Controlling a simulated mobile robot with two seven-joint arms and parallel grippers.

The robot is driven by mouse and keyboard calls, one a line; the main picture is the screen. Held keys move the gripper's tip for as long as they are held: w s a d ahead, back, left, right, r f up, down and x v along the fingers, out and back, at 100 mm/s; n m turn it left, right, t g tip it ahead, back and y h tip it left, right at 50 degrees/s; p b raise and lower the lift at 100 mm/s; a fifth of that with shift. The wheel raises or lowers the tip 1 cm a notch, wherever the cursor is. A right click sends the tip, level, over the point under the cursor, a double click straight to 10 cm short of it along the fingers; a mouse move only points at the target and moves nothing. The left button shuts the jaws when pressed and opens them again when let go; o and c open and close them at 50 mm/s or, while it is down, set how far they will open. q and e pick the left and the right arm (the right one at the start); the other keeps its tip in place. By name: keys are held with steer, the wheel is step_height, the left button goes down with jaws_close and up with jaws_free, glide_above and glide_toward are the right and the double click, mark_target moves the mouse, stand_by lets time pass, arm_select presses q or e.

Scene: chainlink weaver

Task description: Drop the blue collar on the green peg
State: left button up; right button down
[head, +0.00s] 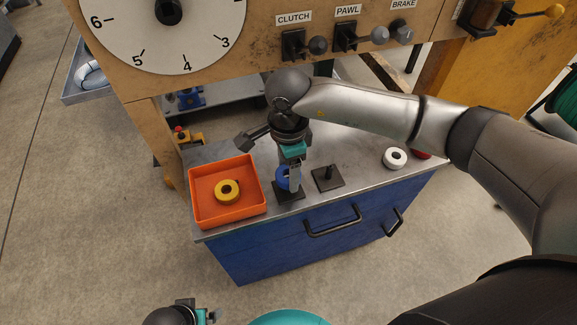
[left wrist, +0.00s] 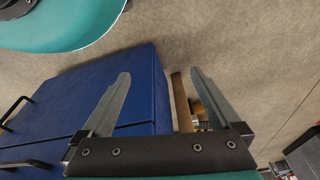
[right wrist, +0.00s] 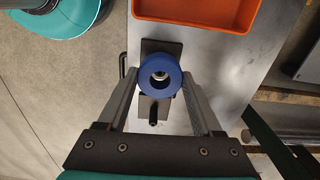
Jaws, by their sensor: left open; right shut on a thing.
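The blue collar (head: 282,178) is between the fingers of my right gripper (head: 293,175), which is shut on it. In the right wrist view the blue collar (right wrist: 147,76) lies flat over a dark square base (right wrist: 152,46), with a small pale spot in its hole. In the head view that base (head: 290,193) is on the bench below the collar; whether collar and base touch I cannot tell. No green shows on a peg; any peg under the collar is hidden. A second base with a dark upright peg (head: 328,172) stands to its right. My left gripper (left wrist: 160,80) is open and empty, away from the bench.
An orange tray (head: 257,205) with a yellow collar (head: 228,191) inside stands on the left of the metal bench top. A white collar (head: 395,158) and a red piece (head: 422,155) lie at the right end. A panel with a dial (head: 165,45) overhangs the back.

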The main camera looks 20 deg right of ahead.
step_height(320, 180, down, 3)
steer(key=shift+r+b, duration=0.15)
steer(key=shift+b, duration=0.75)
arm_select(q)
step_height(320, 180, up, 5)
steer(key=w+t, duration=0.1)
steer(key=w, duration=0.1)
steer(key=shift+w+d+r+b, duration=0.2)
steer(key=shift+w+b, duration=0.15)
arm_select(e)
steer(key=shift+f, duration=0.45)
jaws_free()
steer(key=shift+r, duration=0.4)
arm_select(q)
steer(key=s+a+f+g+p, duration=0.1)
steer(key=s+f+p, duration=0.4)
steer(key=f, duration=0.5)
steer(key=shift+a, duration=0.6)
arm_select(e)
step_height(320, 180, up, 14)
steer(key=shift+r, duration=0.25)
